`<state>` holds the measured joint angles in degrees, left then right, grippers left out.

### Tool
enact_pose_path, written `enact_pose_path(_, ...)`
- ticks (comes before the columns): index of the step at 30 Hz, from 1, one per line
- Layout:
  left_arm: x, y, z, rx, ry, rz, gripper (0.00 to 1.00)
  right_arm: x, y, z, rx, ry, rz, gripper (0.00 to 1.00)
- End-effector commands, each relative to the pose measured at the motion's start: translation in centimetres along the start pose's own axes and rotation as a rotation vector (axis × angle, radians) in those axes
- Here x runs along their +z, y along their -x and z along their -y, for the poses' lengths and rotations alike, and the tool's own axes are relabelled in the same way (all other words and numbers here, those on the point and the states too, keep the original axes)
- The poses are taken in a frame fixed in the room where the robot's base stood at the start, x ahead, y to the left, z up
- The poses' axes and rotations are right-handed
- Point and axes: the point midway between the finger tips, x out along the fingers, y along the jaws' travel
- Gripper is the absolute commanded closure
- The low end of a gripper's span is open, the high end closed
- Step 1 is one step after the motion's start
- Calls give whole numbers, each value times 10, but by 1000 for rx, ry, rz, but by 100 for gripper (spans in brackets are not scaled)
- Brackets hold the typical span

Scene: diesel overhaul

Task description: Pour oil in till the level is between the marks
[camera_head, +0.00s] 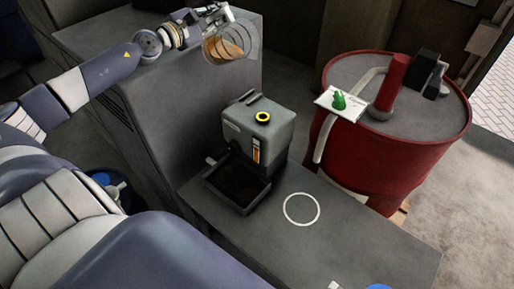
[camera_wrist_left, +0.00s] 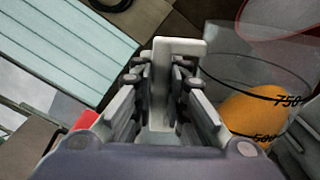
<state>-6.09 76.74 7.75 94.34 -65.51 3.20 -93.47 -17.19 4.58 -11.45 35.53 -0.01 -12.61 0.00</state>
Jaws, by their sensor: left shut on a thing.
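A clear measuring jug (camera_head: 240,38) holds orange oil and is up at the top of the head view, above the tall grey cabinet. My left gripper (camera_head: 222,16) is shut on its handle; the pale handle (camera_wrist_left: 180,48) stands between the fingers in the left wrist view. The jug wall there carries 750 and 500 marks, with orange oil (camera_wrist_left: 250,112) behind them. The jug appears tilted. A dark grey engine unit (camera_head: 265,128) stands on the bench, with a yellow-ringed filler opening (camera_head: 262,118) on top and an orange sight gauge (camera_head: 256,150) in front; its level is too small to read.
A white circle (camera_head: 301,208) marks clear bench top (camera_head: 350,235) right of the unit. A red drum (camera_head: 350,150) with a pump and a card (camera_head: 340,104) stands behind the bench. The tall cabinet (camera_head: 180,90) is left of the unit. A blue item (camera_head: 378,286) is at the front edge.

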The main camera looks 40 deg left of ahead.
Motion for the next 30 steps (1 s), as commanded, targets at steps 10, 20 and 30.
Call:
enact_pose_path(10, -24, 0, 7, 5, 166, 4, 100, 3, -31, 0, 0, 0, 0, 30)
enact_pose_path(20, -67, 0, 46, 4, 496, 4, 100, 6, -69, 1, 0, 0, 0, 30)
enact_pose_path(30, -88, 0, 81, 0, 765, 3, 100, 7, -78, 1, 0, 0, 0, 30)
